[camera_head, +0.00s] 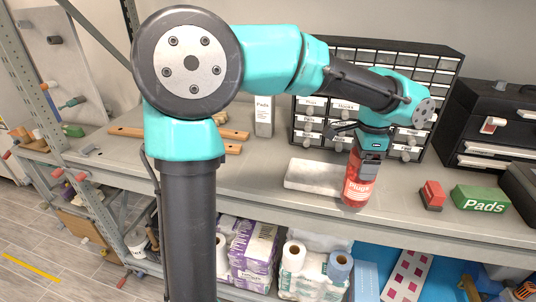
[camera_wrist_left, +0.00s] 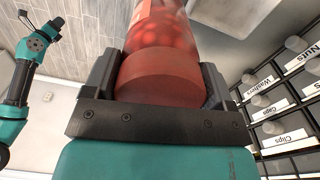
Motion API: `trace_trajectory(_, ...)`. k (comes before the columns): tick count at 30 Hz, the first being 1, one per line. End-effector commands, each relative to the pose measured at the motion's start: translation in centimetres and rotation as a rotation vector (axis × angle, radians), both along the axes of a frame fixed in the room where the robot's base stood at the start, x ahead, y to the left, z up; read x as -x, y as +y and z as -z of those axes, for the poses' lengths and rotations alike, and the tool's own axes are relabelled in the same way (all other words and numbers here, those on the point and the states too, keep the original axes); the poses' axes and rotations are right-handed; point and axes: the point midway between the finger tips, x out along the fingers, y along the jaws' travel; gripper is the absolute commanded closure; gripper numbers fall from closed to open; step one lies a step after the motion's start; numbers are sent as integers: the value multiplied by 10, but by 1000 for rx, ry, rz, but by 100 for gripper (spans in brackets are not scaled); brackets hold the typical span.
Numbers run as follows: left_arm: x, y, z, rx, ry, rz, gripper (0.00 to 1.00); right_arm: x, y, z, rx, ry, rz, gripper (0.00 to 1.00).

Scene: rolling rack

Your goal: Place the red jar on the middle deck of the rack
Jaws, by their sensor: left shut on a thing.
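The red jar (camera_head: 358,186), labelled "Plugs", is upright, hanging below my left gripper (camera_head: 364,155) near the front edge of the bench. Whether its base touches the worktop I cannot tell. In the left wrist view, my left gripper (camera_wrist_left: 160,88) is shut around the jar's red lid (camera_wrist_left: 160,78), and the see-through body with red contents (camera_wrist_left: 158,35) extends away. The rack in the head view has a grey upper worktop (camera_head: 270,180) and a lower level with goods. My right arm shows at the left of the wrist view; its jaws are not clear.
A red block (camera_head: 432,196) and a green "Pads" box (camera_head: 481,199) stand to the right. A drawer cabinet (camera_head: 440,70) is behind. Paper rolls (camera_head: 300,268) and purple packs (camera_head: 250,250) fill part of the lower level.

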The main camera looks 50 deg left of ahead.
Motion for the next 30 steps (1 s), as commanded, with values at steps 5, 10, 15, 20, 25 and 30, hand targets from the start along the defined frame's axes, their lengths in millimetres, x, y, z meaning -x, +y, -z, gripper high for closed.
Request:
trace_trajectory(5, 9, 63, 0, 5, 3, -259, 75, 0, 0, 0, 0, 0, 0, 100)
trace_trajectory(10, 23, 117, 0, 5, 5, -500, 75, 0, 0, 0, 0, 0, 0, 100)
trace_trajectory(15, 44, 168, -1, 2, 8, -742, 75, 0, 0, 0, 0, 0, 0, 100)
trace_trajectory(20, 67, 212, -2, -5, 9, -959, 75, 0, 0, 0, 0, 0, 0, 100)
trace_trajectory(25, 86, 241, -3, -12, 8, -1116, 75, 0, 0, 0, 0, 0, 0, 100)
trace_trajectory(30, 93, 250, -4, -15, 7, -1171, 75, 0, 0, 0, 0, 0, 0, 100)
